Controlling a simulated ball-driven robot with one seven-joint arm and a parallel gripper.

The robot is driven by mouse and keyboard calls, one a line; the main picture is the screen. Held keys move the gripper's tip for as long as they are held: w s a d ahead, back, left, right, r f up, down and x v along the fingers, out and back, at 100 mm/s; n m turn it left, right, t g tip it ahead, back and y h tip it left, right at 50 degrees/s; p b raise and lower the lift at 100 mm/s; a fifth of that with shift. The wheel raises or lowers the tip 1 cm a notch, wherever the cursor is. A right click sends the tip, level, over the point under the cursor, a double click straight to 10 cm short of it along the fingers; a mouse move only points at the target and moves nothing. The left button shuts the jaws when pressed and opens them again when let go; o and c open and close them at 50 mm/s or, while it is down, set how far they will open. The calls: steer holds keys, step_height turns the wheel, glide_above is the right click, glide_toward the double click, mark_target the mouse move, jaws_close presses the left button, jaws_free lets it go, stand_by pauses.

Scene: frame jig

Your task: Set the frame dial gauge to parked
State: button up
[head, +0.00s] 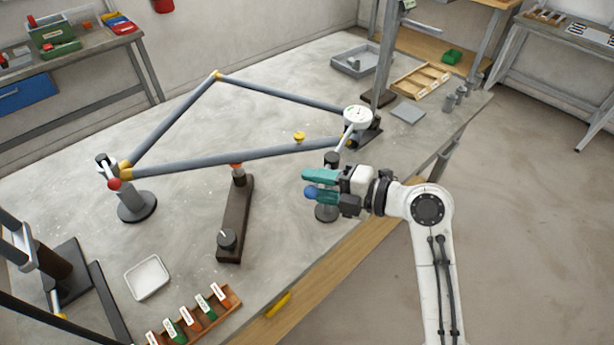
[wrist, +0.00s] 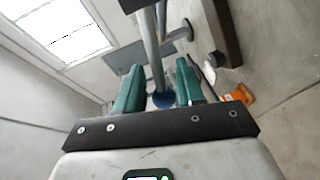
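The dial gauge (head: 357,117) has a round white face and stands at the right end of the bicycle-like tube frame (head: 230,156). Its markings and pointer are too small to read. My gripper (head: 312,184) has teal fingers and is at the table's right front side, below and left of the gauge. A blue ball knob (head: 310,194) is at the fingertips. In the wrist view the blue knob (wrist: 163,99) sits at the end of a grey rod, between the finger lines of my gripper (wrist: 160,90). A gap shows on its left; contact on the right is unclear.
A dark clamp bar (head: 235,220) and a post with a red ball (head: 114,184) stand under the frame. A white tray (head: 147,277) and a wooden tag rack (head: 228,299) are at the front. Grey cylinders and a wooden tray (head: 420,79) are at the back right.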

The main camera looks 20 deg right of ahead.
steer(key=shift+x, duration=1.15)
steer(key=shift+c, duration=0.5)
jaws_close()
steer(key=shift+f, duration=0.1)
